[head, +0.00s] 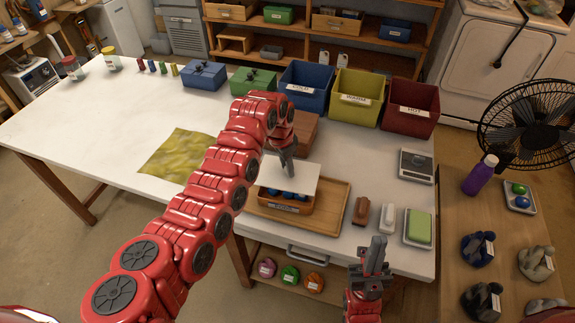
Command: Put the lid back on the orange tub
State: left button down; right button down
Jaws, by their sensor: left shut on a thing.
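The orange tub (305,206) sits on a wooden tray (333,212), with a label on its front and several blue round things inside. A flat white lid (302,178) is over the tub's rear part; the blue things show below its front edge. I cannot tell whether the lid touches the rim. My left gripper (287,166) is shut on the lid from above, and its arm crosses the middle of the view. My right gripper (375,250) is empty at the table's front edge, apart from the tub. Its finger gap is unclear.
Blue (303,87), yellow (354,97) and red (408,106) bins line the back. A brown block (361,211), a white block (387,217) and a green sponge (418,227) lie right of the tray. A yellow cloth (178,156) lies left; the table's left is mostly clear.

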aim_at(286, 175)
pick_arm(q)
jog(key=shift+f, duration=0.7)
jog(key=shift+f+b, duration=0.95)
jog(key=shift+f, duration=1.3)
jog(key=shift+r+b, duration=0.1)
jog(key=shift+b, duration=0.25)
jog(key=shift+f+b, duration=0.25)
jog(key=shift+b, duration=0.35)
dwell(0.3)
jog(key=shift+c, duration=0.3)
grip_release()
jog(key=shift+s, duration=0.1)
jog(key=shift+r, duration=0.1)
